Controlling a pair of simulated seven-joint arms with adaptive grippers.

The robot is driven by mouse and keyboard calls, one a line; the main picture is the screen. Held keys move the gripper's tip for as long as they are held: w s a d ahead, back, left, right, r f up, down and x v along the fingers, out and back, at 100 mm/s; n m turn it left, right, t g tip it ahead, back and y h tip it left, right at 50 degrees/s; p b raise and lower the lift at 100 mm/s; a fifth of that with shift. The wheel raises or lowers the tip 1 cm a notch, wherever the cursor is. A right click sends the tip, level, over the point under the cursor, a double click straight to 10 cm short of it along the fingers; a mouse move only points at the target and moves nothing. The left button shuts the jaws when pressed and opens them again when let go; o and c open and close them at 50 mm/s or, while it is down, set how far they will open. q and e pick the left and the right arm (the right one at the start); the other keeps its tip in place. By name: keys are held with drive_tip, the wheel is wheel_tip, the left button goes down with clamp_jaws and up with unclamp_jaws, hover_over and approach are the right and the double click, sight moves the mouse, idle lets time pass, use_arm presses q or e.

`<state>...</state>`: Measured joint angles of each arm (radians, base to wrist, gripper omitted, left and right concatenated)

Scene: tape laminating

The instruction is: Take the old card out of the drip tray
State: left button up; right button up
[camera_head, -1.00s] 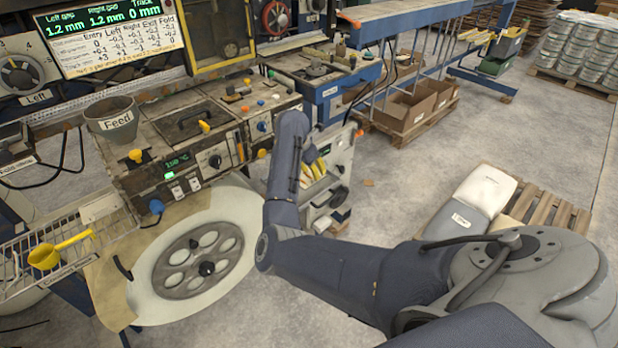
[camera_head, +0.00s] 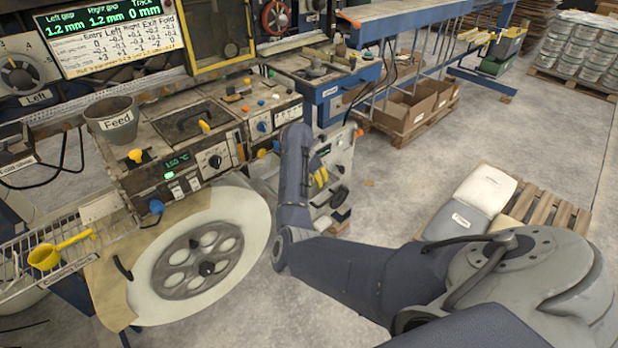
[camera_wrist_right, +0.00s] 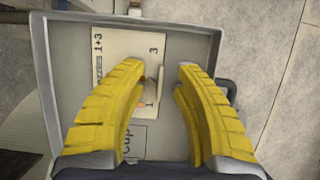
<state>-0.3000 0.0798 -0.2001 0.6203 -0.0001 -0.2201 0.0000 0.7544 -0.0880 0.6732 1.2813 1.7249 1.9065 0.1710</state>
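In the right wrist view the grey drip tray (camera_wrist_right: 65,75) has raised walls and fills the middle of the picture. A cream card (camera_wrist_right: 118,62) lies in it, printed with "1+3" and other partly hidden text. A small upright tab (camera_wrist_right: 157,78) shows at the card, between my fingers. My right gripper (camera_wrist_right: 157,70) is open, its two yellow ridged fingers over the tray on either side of the tab. I see no grip on the card. The fingers hide part of the card and a box marked "Cup" (camera_wrist_right: 133,140). My left gripper is not in view.
In the head view a machine bench with a Feed cup (camera_head: 113,122) and a control panel (camera_head: 180,160) stands at left. A large round disc (camera_head: 235,215) lies below it. A pallet with sacks (camera_head: 485,190) is on the floor at right.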

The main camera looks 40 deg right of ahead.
clamp_jaws()
drive_tip(key=shift+r, duration=0.15)
